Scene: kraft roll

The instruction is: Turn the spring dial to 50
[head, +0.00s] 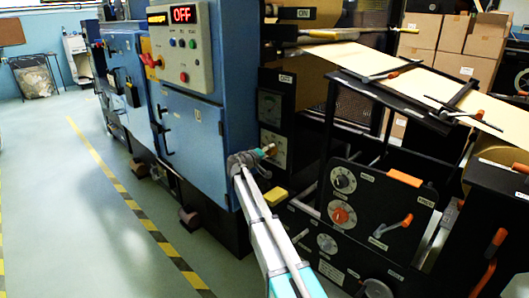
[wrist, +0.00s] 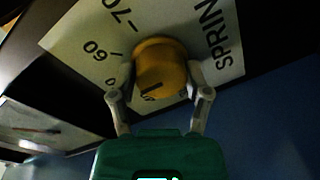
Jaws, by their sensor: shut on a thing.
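The spring dial's yellow knob (wrist: 160,62) is between the two fingers of my gripper (wrist: 163,80) in the wrist view, and the fingers are shut on its sides. A dark mark shows on the knob's near, lower side. The white dial plate (wrist: 180,18) shows 70, 60, a partly hidden number ending in 0, and the letters SPRIN. The left finger hides part of the scale. In the head view my gripper (head: 248,158) is at the white plate (head: 277,158) on a black panel; the mark cannot be read there.
A blue cabinet (head: 190,135) with an OFF display stands left of the dial. A yellow block (head: 276,196) is just below my gripper. A black panel with other knobs and orange handles (head: 370,210) is at right. Open floor (head: 90,230) lies left.

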